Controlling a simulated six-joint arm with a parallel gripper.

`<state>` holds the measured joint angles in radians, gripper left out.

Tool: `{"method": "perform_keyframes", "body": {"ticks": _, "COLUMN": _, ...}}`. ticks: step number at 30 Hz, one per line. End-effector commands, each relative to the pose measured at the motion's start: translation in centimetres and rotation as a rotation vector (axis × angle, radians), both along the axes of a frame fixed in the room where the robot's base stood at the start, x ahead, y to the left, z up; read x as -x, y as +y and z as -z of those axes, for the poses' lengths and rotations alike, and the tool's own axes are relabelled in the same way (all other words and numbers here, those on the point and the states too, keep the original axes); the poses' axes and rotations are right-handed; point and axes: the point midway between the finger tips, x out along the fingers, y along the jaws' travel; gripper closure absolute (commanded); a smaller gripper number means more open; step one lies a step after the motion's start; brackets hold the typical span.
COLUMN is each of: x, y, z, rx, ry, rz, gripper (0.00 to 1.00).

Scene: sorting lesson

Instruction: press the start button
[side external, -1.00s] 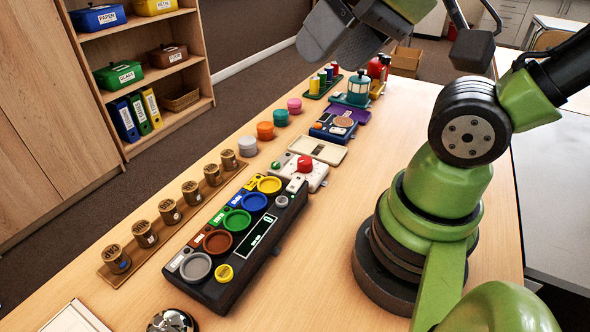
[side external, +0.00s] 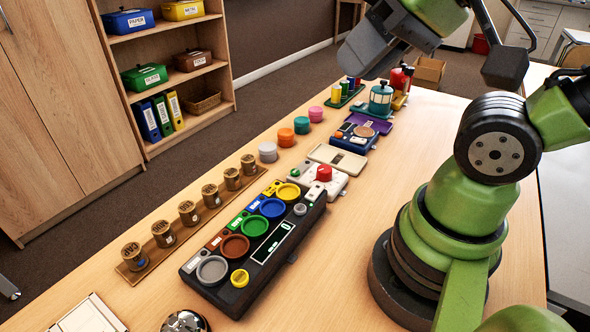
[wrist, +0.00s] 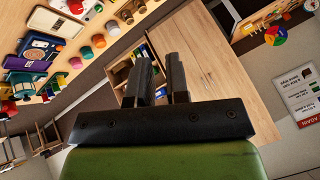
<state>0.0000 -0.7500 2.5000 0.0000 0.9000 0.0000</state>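The black console (side external: 222,283) lies on the table with a row of coloured dishes, a display reading 0, a yellow round button (side external: 239,278) and a small grey button (side external: 299,209). Behind it a white box (side external: 335,186) carries a red domed button (side external: 324,173). No readable label shows which button is start. My gripper, at the top of the side view, is high above the far end of the table, well away from the console; its fingertips are not clear there. In the wrist view its two dark fingers (wrist: 159,75) stand apart with nothing between them.
Several labelled wooden pots stand on a wooden strip (side external: 214,213) left of the console. A silver bell (side external: 185,322) and cream tray (side external: 85,318) are at the near edge. Coloured tubs, a blue device (side external: 355,138) and a teal lantern (side external: 381,97) stand farther back.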

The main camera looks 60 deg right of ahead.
Motion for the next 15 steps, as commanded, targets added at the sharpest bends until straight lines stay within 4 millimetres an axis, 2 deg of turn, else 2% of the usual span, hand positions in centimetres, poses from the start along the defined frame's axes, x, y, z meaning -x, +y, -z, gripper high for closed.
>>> {"method": "perform_keyframes", "body": {"ticks": 1, "x": 0.00, "y": 0.00, "z": 0.00, "rx": 0.000, "ry": 0.000, "rz": 0.000, "gripper": 0.96}}
{"method": "perform_keyframes", "body": {"ticks": 2, "x": 0.00, "y": 0.00, "z": 0.00, "rx": 0.000, "ry": 0.000, "rz": 0.000, "gripper": 1.00}}
{"method": "perform_keyframes", "body": {"ticks": 15, "x": 0.00, "y": 0.00, "z": 0.00, "rx": 0.000, "ry": 0.000, "rz": 0.000, "gripper": 1.00}}
